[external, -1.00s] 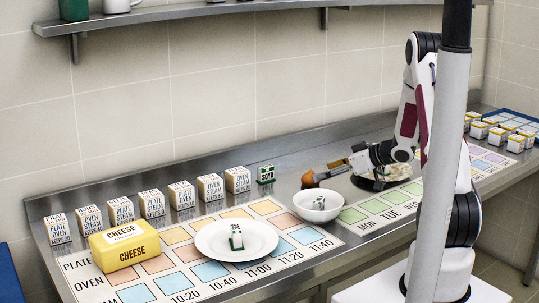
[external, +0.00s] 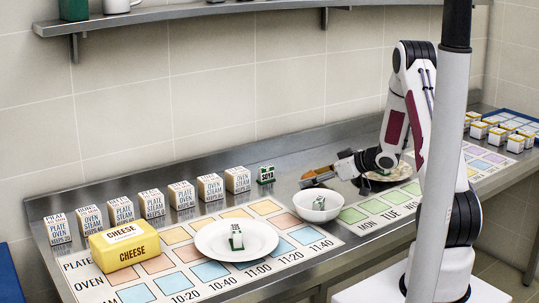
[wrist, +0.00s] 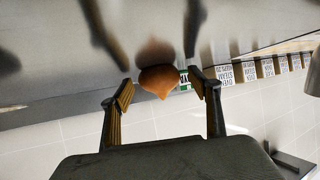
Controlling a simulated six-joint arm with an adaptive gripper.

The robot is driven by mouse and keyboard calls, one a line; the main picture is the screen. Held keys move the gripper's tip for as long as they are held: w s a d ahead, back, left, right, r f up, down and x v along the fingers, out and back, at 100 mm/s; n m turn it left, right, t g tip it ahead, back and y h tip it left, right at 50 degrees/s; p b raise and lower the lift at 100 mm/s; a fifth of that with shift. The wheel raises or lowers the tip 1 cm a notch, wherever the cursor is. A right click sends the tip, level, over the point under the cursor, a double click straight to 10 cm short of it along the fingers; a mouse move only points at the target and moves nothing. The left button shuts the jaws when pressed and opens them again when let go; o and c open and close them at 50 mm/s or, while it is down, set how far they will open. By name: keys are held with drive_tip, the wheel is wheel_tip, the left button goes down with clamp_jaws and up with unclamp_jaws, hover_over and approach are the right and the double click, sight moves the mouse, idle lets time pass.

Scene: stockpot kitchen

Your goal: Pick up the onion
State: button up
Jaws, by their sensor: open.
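In the wrist view the onion (wrist: 158,82) shows centrally between my two fingertips, pointed end toward the gripper's palm side of the picture. My gripper (external: 320,171) comes in low and level from the right and is open, with its tips at the onion. In the wrist view the fingers (wrist: 160,76) stand on both sides with gaps to the onion; no grip shows. The onion's far side is hidden.
The white bowl (external: 319,214) holding a small box stands just in front of the onion. A soya box (external: 266,174) stands behind left. A white plate (external: 210,241) and cheese block (external: 125,251) lie further left.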

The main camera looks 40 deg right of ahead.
sight(315, 174)
drive_tip(key=c, duration=1.2)
drive_tip(key=shift+r, duration=0.1)
drive_tip(key=shift+r, duration=4.95)
